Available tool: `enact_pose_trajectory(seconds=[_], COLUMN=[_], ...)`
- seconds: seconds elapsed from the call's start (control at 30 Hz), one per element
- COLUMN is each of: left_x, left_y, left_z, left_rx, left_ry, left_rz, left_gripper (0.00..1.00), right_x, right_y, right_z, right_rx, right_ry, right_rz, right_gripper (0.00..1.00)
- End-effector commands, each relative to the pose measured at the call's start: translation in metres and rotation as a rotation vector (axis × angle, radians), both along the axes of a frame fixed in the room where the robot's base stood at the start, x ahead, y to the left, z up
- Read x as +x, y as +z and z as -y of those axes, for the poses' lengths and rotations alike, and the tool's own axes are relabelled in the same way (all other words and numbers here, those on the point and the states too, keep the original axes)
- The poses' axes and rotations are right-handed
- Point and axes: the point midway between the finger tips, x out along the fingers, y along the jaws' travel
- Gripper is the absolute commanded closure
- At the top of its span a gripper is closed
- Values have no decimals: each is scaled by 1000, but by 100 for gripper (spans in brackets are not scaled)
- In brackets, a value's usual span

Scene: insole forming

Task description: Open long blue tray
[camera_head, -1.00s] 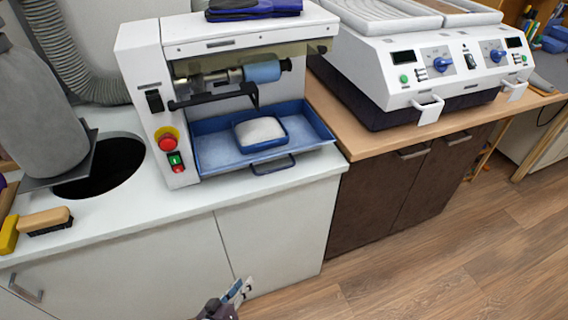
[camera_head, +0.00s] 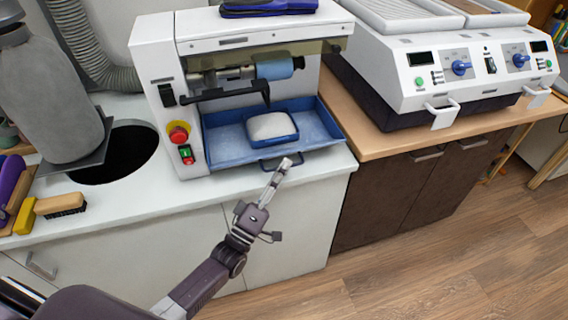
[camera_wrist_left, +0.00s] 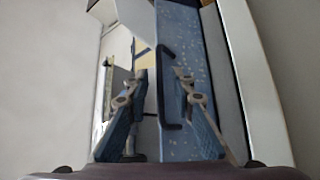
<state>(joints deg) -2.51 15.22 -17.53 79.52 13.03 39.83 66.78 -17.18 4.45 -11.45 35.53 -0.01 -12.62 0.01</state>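The long blue tray (camera_head: 222,150) sits in the white machine, with its dark handle (camera_head: 268,168) on the front face. A smaller blue tray with a white filling (camera_head: 271,126) rests inside it. My left gripper (camera_head: 284,166) is in front of the long tray, close to the right part of the handle. In the left wrist view the gripper (camera_wrist_left: 160,73) is open, with the dark handle (camera_wrist_left: 162,124) showing between its fingers and the speckled blue tray front (camera_wrist_left: 200,45) behind. I cannot tell whether the fingers touch the handle. My right gripper is not in view.
The white machine (camera_head: 152,72) has a red button and a dark bar above the tray. A round dark hole (camera_head: 115,155) and a brush (camera_head: 60,205) are on the white counter at left. A white two-dial machine (camera_head: 440,75) stands at right. The floor in front is clear.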

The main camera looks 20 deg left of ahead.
Motion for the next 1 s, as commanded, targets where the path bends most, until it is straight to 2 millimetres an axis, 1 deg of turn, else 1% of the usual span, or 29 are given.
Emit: enact_pose_trajectory(seconds=[0.03, 0.13, 0.4, 0.6, 1.0], left_x=[4, 9, 9, 9, 9], left_y=[3, 4, 3, 3, 3], left_z=[1, 2, 3, 3, 3], left_rx=[0, 1, 2, 2, 2], left_ry=[0, 0, 0, 0, 0], left_rz=[-1, -1, -2, -2, -2], left_gripper=[77, 77, 78, 100, 100], right_x=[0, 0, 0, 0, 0], right_y=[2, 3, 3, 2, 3], right_z=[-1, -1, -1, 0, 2], right_rx=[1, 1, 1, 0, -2], right_ry=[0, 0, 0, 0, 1], right_rz=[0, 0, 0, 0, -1], right_gripper=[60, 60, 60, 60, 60])
